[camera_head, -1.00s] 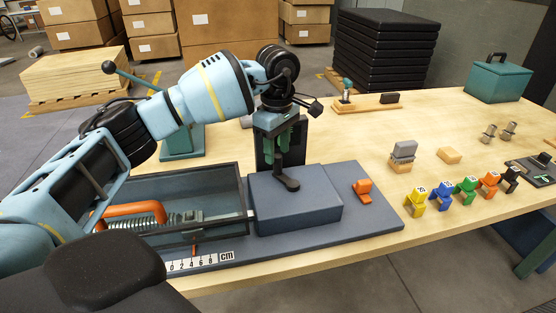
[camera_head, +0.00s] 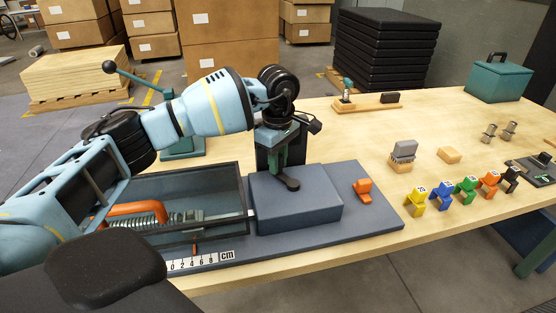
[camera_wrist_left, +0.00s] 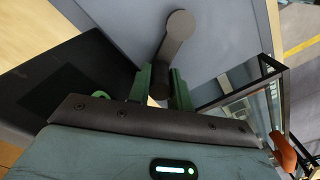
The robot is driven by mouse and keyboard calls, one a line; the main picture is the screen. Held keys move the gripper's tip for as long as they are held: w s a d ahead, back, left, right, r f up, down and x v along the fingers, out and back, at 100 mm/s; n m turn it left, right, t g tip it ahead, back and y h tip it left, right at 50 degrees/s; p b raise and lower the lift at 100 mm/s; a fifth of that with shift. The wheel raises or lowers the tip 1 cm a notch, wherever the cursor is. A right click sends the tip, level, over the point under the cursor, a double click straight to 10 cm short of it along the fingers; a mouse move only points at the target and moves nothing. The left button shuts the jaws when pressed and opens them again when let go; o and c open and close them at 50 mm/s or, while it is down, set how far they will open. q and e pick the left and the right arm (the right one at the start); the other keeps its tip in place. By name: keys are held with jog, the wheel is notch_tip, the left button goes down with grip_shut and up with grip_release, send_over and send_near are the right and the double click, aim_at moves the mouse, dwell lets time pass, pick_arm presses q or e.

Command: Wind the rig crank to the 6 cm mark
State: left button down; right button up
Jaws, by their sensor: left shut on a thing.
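The rig is a blue-grey block (camera_head: 305,209) beside an open dark trough (camera_head: 150,187), both on a grey base. A dark crank (camera_head: 292,184) sits on top of the block. My left gripper (camera_head: 281,158) is above it, shut on the crank's upright handle; in the left wrist view the green fingers (camera_wrist_left: 160,92) flank the handle, and the crank arm (camera_wrist_left: 173,45) runs to its round hub. A white cm scale (camera_head: 200,261) lies along the trough's front. A thin red pointer (camera_head: 195,243) stands above it, between about 4 and 6. My right gripper is not in view.
An orange clip-like piece (camera_head: 363,188) is on the base, right of the block. A teal lever stand (camera_head: 182,143) is behind the trough.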

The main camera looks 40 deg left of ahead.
pick_arm(q)
jog(key=shift+s+r+n+p, duration=0.15)
jog(key=shift+s+n+p, duration=0.15)
jog(key=shift+n+p, duration=0.25)
jog(key=s+n+p, duration=0.1)
jog(key=n, duration=0.1)
jog(key=s+n+p, duration=0.1)
jog(key=n+p, duration=0.1)
jog(key=shift+r, duration=0.2)
jog(key=n, duration=0.1)
jog(key=s+n+p, duration=0.1)
jog(key=n, duration=0.1)
jog(key=d+n+p, duration=0.1)
jog(key=shift+s+f+n, duration=0.1)
jog(key=shift+s+n, duration=0.15)
jog(key=shift+s, duration=0.1)
jog(key=shift+s+d+f+n+p, duration=0.1)
jog(key=shift+s+d+n+p, duration=0.2)
jog(key=shift+n, duration=0.35)
jog(key=shift+s+d+f+n+p, duration=0.1)
jog(key=shift+s+n+p, duration=0.1)
jog(key=shift+n+p, duration=0.35)
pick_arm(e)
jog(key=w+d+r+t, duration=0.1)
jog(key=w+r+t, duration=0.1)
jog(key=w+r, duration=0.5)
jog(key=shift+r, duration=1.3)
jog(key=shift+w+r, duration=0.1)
